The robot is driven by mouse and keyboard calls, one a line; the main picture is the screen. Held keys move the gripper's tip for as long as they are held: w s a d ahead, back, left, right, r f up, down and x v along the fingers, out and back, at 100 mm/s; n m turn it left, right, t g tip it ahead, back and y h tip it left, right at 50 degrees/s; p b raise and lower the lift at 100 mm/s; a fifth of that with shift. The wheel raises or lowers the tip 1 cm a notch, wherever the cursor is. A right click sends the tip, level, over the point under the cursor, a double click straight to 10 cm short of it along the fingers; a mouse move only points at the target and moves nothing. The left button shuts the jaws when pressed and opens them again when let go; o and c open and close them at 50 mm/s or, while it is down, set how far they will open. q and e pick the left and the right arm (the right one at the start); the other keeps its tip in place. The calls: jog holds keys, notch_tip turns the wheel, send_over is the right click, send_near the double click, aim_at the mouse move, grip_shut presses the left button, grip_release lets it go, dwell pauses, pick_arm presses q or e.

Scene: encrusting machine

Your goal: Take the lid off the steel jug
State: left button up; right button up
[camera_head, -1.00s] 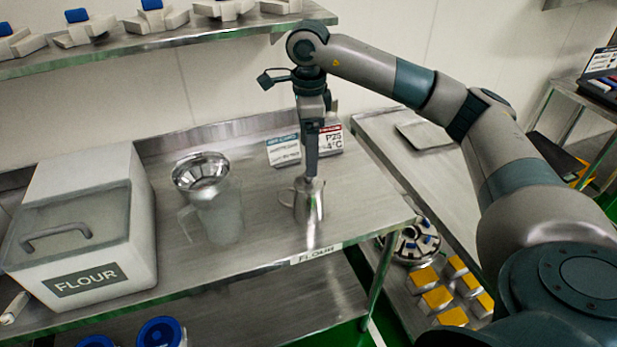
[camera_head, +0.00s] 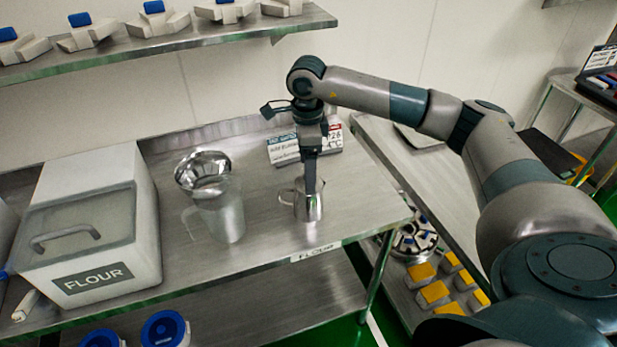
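The small steel jug (camera_head: 308,208) stands upright on the steel table in the middle of the view, its handle to the left. My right gripper (camera_head: 310,186) points straight down over the jug's top, with its fingertips at or just above the rim. The fingers are seen edge-on, so I cannot tell whether they are apart or closed. The jug's lid cannot be made out clearly behind the fingers. My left gripper is not in view.
A translucent pitcher (camera_head: 228,218) topped by a steel funnel (camera_head: 203,170) stands left of the jug. A white flour bin (camera_head: 95,230) is further left. Sign cards (camera_head: 285,150) stand behind the jug. A shelf (camera_head: 170,38) runs above. Table right of the jug is clear.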

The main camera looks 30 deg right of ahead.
jog(key=shift+f+p, duration=0.35)
jog(key=shift+f, duration=0.9)
jog(key=shift+c, duration=0.6)
jog(key=c, duration=1)
